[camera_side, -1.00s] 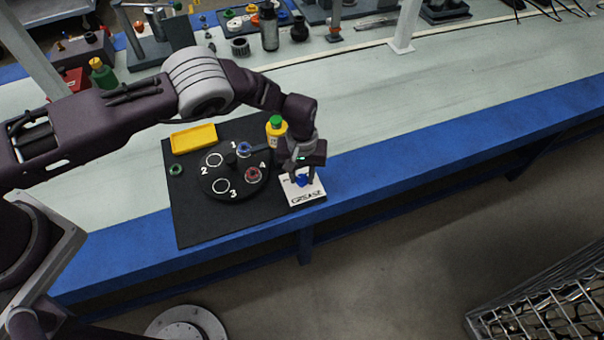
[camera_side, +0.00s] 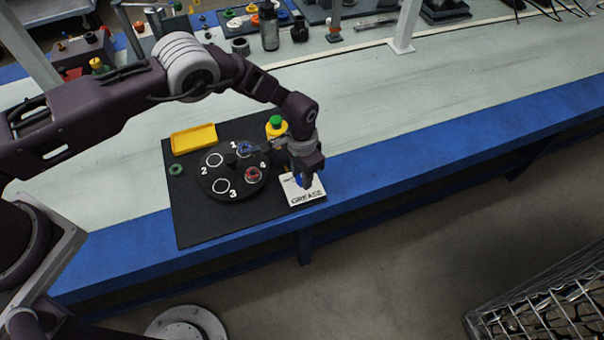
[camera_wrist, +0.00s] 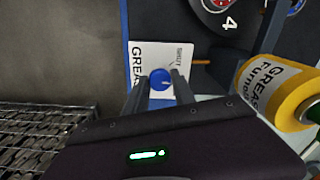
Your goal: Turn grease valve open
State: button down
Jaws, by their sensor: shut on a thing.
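The grease valve is a round blue knob (camera_wrist: 160,79) on a white plate (camera_wrist: 142,58) lettered GREASE and SHUT in the wrist view. A small pale mark shows on the knob; I cannot tell clearly which way it points. My gripper (camera_wrist: 161,86) is over the plate with its two dark fingers on either side of the knob, shut on it. In the side view my gripper (camera_side: 302,176) points down at the plate (camera_side: 303,194) and covers much of the knob (camera_side: 299,181). The word GREASE shows along the plate's front edge.
A yellow grease can (camera_wrist: 279,88) with a green cap stands close beside my gripper; it also shows in the side view (camera_side: 276,128). A black turntable (camera_side: 220,190) with numbered spots lies left of the plate, and a yellow tray (camera_side: 194,138) behind it. The table's blue edge is close in front.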

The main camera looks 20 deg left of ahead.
jog(key=m, duration=0.3)
jog(key=shift+m, duration=2.4)
jog(key=c, duration=1.1)
grip_release()
jog(key=shift+o, duration=0.2)
notch_tip(320, 180, up, 7)
jog(key=shift+r, duration=0.1)
